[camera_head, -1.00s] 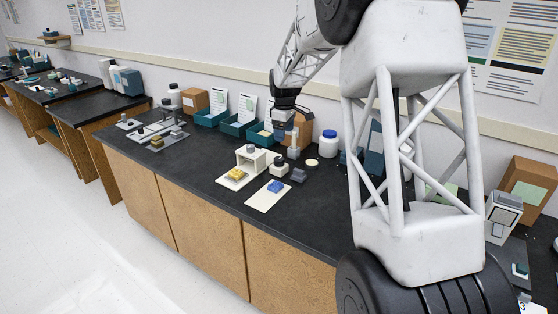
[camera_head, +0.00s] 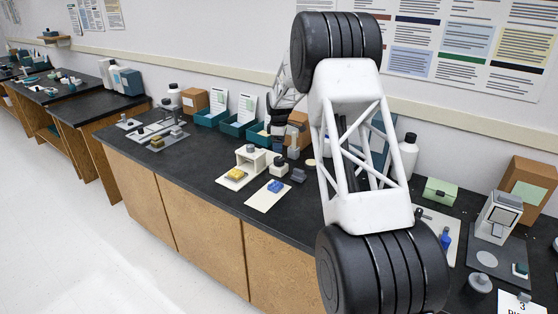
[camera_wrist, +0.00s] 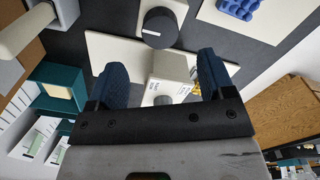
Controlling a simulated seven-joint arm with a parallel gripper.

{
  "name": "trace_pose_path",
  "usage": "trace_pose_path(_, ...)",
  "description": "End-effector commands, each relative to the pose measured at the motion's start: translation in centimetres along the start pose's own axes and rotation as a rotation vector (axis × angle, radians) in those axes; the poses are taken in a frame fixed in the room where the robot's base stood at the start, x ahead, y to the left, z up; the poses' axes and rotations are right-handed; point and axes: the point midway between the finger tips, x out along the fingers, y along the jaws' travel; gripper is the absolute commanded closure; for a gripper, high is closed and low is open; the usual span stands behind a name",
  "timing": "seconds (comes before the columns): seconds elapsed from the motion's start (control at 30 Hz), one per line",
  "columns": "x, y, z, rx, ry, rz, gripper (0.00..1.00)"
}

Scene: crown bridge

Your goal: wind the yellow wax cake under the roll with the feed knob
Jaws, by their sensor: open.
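The yellow wax cake (camera_head: 237,174) lies on a cream plate (camera_head: 226,182) at the front of a cream stand (camera_head: 245,151); a sliver of yellow (camera_wrist: 195,88) shows in the wrist view. I cannot make out the roll clearly. The black feed knob (camera_head: 279,160), on a small cream block right of the stand, also shows in the wrist view (camera_wrist: 160,27) with a white line on its top.
A dark grey block (camera_head: 298,175) sits right of the knob. Teal bins (camera_head: 233,130) and a cardboard box (camera_head: 298,124) stand behind.

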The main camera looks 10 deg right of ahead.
Motion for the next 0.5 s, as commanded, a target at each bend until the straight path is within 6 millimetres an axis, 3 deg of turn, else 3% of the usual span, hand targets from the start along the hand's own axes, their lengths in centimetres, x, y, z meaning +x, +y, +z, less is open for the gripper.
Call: trace_pose_path(0.5, 1.1, 0.0, 0.0, 0.001, 0.000, -0.002, 0.25)
